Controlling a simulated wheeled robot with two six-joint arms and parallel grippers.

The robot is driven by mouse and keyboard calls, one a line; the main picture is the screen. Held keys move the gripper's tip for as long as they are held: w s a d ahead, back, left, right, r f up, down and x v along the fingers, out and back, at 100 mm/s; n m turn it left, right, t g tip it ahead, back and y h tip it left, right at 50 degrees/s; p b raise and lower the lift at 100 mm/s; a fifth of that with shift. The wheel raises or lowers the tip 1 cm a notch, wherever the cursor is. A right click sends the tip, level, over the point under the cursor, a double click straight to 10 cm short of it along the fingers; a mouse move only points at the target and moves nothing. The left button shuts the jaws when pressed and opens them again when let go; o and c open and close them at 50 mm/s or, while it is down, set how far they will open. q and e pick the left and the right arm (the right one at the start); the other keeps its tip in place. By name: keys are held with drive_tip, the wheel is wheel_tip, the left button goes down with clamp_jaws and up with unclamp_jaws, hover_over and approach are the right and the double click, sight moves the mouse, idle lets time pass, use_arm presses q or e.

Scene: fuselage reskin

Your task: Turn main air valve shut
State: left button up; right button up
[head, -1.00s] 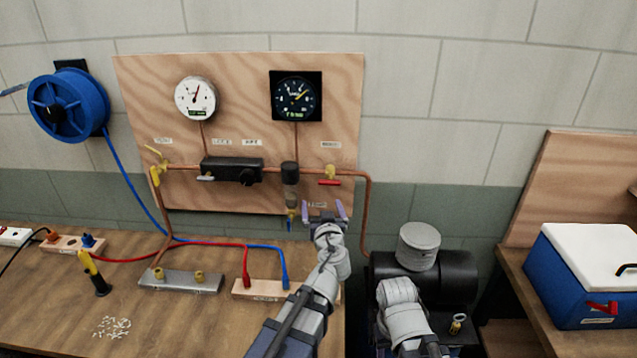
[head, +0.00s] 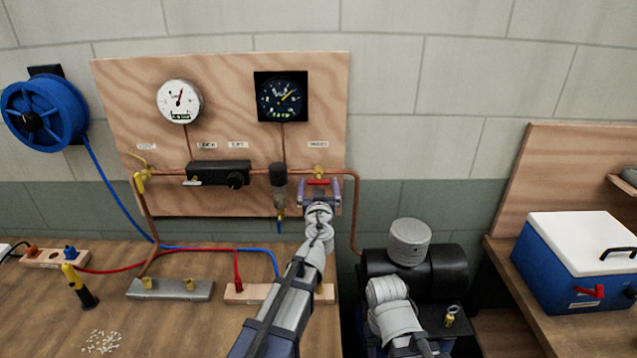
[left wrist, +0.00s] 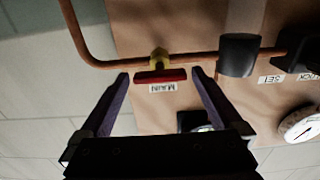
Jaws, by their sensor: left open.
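The main air valve has a yellow body (head: 319,170) and a red handle (head: 318,182) on the copper pipe at the right of the plywood board. The handle lies level, in line with the pipe. My left gripper (head: 319,189) is open at the handle, with one finger on each side of it. In the left wrist view, which is upside down, the red handle (left wrist: 160,76) sits between the open fingertips (left wrist: 158,79), with a gap on each side. The "MAIN" label (left wrist: 162,88) shows beside it. No fingers of my right gripper show.
A dark filter unit (head: 279,190) hangs just left of the valve. A black regulator block (head: 219,173) and two gauges (head: 180,101) (head: 281,97) share the plywood board (head: 225,75). A black tank (head: 448,268) stands below right, and a blue cooler (head: 580,262) farther right.

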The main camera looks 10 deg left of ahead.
use_arm(q)
drive_tip(key=shift+w+a, duration=0.15)
drive_tip(key=shift+w, duration=0.75)
drive_tip(key=shift+c, duration=0.2)
drive_tip(key=c, duration=1.2)
